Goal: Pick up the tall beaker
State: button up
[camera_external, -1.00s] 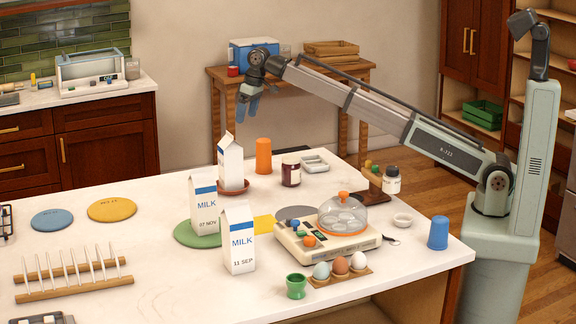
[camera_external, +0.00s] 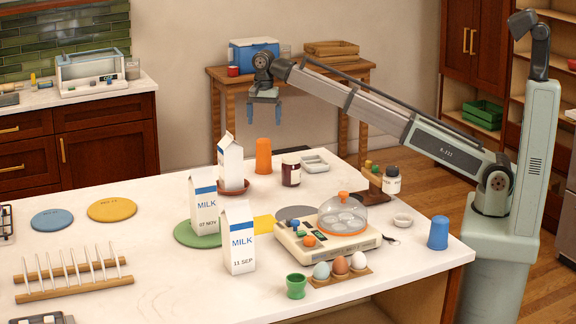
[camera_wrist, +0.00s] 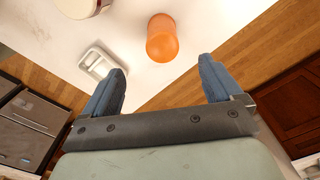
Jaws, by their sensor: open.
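A tall orange beaker (camera_external: 263,156) stands upright at the back edge of the white counter. It also shows in the wrist view (camera_wrist: 162,38), seen from above, beyond the fingertips and between their lines. A shorter-looking blue beaker (camera_external: 438,232) stands at the counter's right end. My gripper (camera_external: 264,112) hangs above and behind the orange beaker, apart from it, with fingers pointing down. In the wrist view my gripper (camera_wrist: 161,80) is open, with its two blue fingers wide apart and nothing between them.
A dark jar (camera_external: 291,170) and a pale tray (camera_external: 314,163) stand right of the orange beaker. A milk carton (camera_external: 230,163) in a terracotta dish (camera_external: 235,187) stands close on its left. A wooden side table (camera_external: 340,75) is behind. The air above the beaker is clear.

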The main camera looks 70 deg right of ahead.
aim_at(264, 140)
notch_tip(264, 140, down, 8)
jog(key=shift+r, duration=0.1)
jog(key=shift+w+f, duration=0.2)
jog(key=shift+f, duration=2.75)
jog(key=shift+c, duration=0.2)
jog(key=c, duration=1.1)
